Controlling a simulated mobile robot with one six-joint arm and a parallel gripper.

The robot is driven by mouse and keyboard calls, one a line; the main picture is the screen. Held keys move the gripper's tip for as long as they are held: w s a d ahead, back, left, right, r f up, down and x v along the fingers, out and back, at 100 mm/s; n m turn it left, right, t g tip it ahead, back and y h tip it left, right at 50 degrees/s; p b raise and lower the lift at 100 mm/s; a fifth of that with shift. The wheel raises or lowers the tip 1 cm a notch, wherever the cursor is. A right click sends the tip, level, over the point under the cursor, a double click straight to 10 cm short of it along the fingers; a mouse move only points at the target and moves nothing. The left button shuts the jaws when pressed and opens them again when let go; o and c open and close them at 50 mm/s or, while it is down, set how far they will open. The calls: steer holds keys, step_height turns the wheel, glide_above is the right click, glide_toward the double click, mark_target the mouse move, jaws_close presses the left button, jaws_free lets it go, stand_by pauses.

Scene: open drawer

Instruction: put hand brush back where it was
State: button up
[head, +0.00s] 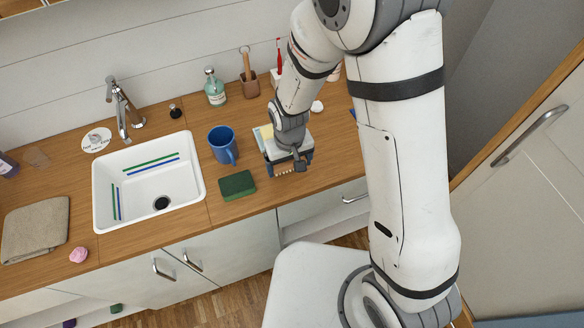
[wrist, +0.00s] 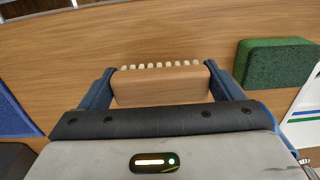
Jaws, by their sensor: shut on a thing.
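The hand brush (wrist: 160,84) has a light wooden back and a row of pale bristles. It lies crosswise between the two blue fingers of my gripper (wrist: 164,80), which is shut on its ends. In the head view my gripper (head: 290,158) is low over the counter near its front edge, to the right of the green sponge. The brush (head: 291,171) shows there only as a small strip with pale bristles under the gripper. I cannot tell whether it touches the counter.
The green sponge (head: 237,185) lies just left of my gripper; it also shows in the wrist view (wrist: 275,62). A blue mug (head: 222,143) stands behind it, left of my arm. The white sink (head: 130,195) is farther left. Drawer fronts (head: 330,206) are below the counter edge.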

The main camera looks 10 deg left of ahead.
mark_target(289, 170)
steer(key=shift+f, duration=1.5)
steer(key=shift+f, duration=0.1)
steer(key=shift+f, duration=0.15)
steer(key=o, duration=0.8)
steer(key=shift+c, duration=0.2)
step_height(289, 170, up, 12)
steer(key=shift+r+b, duration=0.25)
steer(key=shift+b, duration=0.55)
steer(key=shift+r, duration=0.1)
